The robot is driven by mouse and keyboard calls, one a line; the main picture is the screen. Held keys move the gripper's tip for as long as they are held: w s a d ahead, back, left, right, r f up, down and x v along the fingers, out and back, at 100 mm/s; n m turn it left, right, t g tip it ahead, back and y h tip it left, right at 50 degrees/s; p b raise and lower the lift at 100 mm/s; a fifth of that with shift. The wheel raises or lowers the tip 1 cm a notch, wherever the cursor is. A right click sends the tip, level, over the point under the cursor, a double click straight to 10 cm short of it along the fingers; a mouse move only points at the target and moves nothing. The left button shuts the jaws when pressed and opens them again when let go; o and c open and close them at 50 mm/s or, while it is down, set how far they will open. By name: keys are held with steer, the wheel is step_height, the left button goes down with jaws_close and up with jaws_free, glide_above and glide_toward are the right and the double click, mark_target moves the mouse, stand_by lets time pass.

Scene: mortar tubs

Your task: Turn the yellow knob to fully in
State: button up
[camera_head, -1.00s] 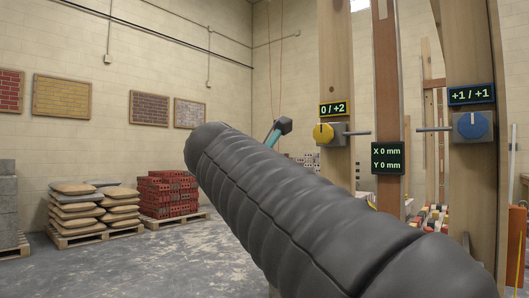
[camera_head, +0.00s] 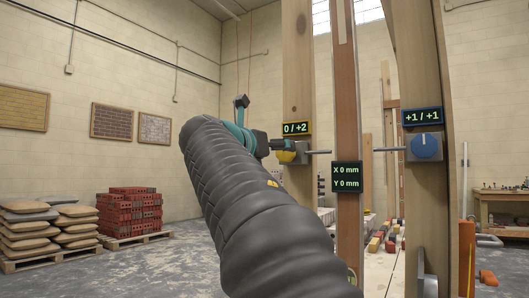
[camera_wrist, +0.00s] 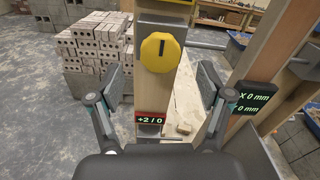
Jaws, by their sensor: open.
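The yellow knob (camera_head: 285,156) sits on a grey block on the left wooden post, under a display reading 0 / +2 (camera_head: 296,128). My gripper (camera_head: 277,145) is right by the knob in the head view and hides part of it. In the wrist view the yellow knob (camera_wrist: 158,52) faces me, with a dark upright mark near its top. My gripper (camera_wrist: 160,95) is open, its two fingers apart to the left and right, below the knob in that picture. Nothing is between the fingers but the post behind.
A blue knob (camera_head: 426,146) sits on the right post under a +1 / +1 display (camera_head: 422,116). A red display reads +2 / 0 (camera_wrist: 150,119). Brick pallets (camera_head: 130,214) stand left.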

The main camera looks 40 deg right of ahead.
mark_target(283, 151)
steer(key=x, duration=0.6)
steer(key=c, duration=1.2)
steer(key=shift+m, duration=0.3)
